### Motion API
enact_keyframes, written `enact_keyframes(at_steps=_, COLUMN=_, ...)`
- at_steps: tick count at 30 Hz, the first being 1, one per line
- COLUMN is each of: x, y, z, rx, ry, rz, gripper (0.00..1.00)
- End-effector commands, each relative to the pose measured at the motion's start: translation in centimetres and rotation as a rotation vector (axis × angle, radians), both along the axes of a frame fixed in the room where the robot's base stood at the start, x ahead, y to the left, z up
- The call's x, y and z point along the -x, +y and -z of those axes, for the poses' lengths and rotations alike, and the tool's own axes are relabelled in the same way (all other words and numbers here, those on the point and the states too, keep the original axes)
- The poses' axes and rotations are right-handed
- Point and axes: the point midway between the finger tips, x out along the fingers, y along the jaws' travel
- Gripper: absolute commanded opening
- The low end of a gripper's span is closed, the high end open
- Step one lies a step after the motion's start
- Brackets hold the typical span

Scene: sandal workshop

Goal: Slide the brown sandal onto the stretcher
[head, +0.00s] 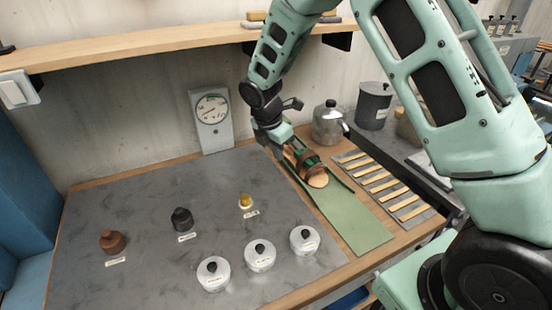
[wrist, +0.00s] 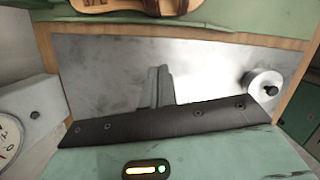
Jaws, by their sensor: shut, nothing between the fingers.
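The brown sandal (head: 318,180), with a tan sole and a brown strap, lies at the far end of the green mat (head: 352,225). Part of its sole and strap shows at the top edge of the wrist view (wrist: 130,7). A dark green form (head: 291,162) shows beside the strap; I cannot tell whether it is the stretcher or whether the sandal is around it. My gripper (head: 277,150) is just left of and behind the sandal, partly hidden by its own wrist. In the wrist view its fingers (wrist: 161,72) are together and hold nothing.
A dial gauge (head: 211,120) stands behind. A metal kettle (head: 328,124) and slatted rack (head: 385,188) are right.

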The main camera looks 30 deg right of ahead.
Motion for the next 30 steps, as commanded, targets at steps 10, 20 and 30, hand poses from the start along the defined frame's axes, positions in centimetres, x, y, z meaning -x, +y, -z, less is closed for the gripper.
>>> enact_keyframes(at_steps=10, x=-0.3, y=-1.5, z=5.9, rx=0.001, ry=0.005, rz=0.004, gripper=0.00)
enact_keyframes(at_steps=20, x=-1.2, y=-4.5, z=8.7, rx=0.000, ry=0.000, rz=0.008, gripper=0.00)
enact_keyframes(at_steps=30, x=-1.7, y=-6.0, z=9.1, rx=-0.001, ry=0.000, rz=0.005, gripper=0.00)
